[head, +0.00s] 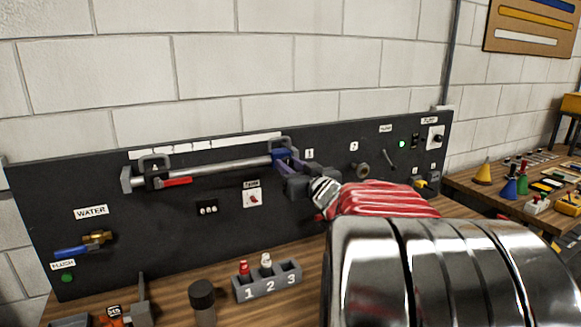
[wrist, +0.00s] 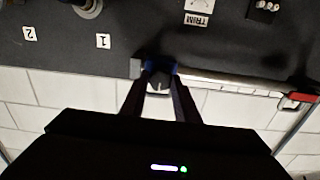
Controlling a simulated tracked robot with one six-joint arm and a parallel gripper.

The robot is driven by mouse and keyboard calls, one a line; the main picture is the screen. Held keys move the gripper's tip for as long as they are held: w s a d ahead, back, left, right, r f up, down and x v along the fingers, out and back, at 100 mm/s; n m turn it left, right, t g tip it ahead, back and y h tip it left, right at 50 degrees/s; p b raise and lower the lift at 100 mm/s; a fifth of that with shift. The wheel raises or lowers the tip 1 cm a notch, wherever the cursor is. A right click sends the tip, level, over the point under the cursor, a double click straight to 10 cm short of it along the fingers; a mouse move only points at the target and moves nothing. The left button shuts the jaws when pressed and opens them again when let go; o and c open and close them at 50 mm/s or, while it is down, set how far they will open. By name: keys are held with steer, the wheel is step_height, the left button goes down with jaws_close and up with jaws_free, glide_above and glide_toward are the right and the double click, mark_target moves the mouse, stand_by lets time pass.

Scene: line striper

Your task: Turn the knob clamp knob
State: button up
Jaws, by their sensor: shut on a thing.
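The bar runs along the upper part of the dark panel (head: 110,250). A red lever (head: 177,181) sits near the bar's left end. The knob's turn angle is hard to tell.
Below the bar are the trim switch (head: 252,197) and a black socket block (head: 207,208). A numbered grey holder (head: 268,284) and a dark cylinder (head: 203,300) stand on the wooden bench. A blue-handled water valve (head: 80,247) is at left. A cluttered side table (head: 468,188) is at right.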

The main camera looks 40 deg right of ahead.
steer(key=o, duration=1)
steer(key=v, duration=1.4)
steer(key=shift+w, duration=0.15)
